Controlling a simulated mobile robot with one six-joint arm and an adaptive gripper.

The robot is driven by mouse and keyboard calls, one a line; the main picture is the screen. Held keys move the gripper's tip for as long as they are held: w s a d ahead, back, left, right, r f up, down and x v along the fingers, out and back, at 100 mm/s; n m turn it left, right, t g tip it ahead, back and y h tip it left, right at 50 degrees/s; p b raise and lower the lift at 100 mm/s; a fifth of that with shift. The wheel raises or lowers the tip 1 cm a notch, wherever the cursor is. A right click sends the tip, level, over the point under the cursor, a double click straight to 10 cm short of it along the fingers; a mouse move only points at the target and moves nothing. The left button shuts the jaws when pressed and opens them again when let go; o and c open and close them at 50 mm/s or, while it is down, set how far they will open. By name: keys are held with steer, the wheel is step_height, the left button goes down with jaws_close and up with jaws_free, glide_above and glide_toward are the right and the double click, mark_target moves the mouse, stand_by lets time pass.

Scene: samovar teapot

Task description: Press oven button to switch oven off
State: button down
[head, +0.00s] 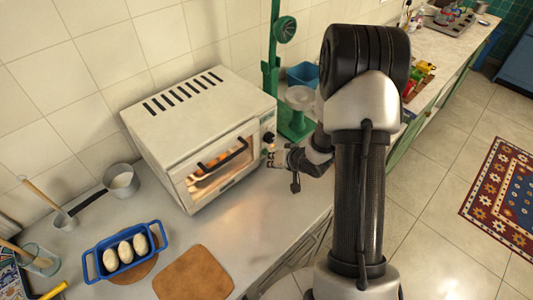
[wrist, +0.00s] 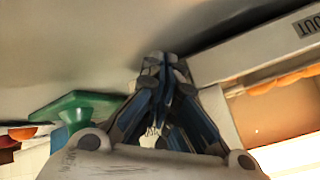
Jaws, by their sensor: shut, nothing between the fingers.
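The white toaster oven (head: 195,120) stands on the counter against the tiled wall. Its inside glows orange behind the glass door (head: 218,170), and the glowing window also shows at the right of the wrist view (wrist: 275,115). The control panel (head: 268,138) is a narrow strip right of the door, with a dark knob visible high on it. My gripper (head: 271,158) is shut and empty, with its tips at the lower part of this panel. In the wrist view the closed fingers (wrist: 163,62) reach the oven front's edge. The button is hidden, and contact cannot be told.
A green scale (head: 294,122) and a blue bin (head: 303,74) stand right of the oven.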

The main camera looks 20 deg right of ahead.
steer(key=shift+w+a, duration=0.15)
steer(key=shift+w, duration=0.25)
steer(key=shift+s, duration=0.2)
stand_by(0.3)
steer(key=shift+s+d+p, duration=0.3)
steer(key=shift+s+d, duration=0.05)
steer(key=shift+s, duration=0.4)
steer(key=shift+s+d+p, duration=0.15)
steer(key=shift+s+d, duration=0.2)
steer(key=shift+s, duration=0.6)
steer(key=shift+s+d+p, duration=0.1)
steer(key=shift+s+d, duration=0.2)
steer(key=shift+s, duration=0.65)
steer(key=shift+s+d+p, duration=0.15)
steer(key=shift+s+d, duration=0.2)
steer(key=shift+s, duration=0.6)
steer(key=shift+w+r, duration=0.1)
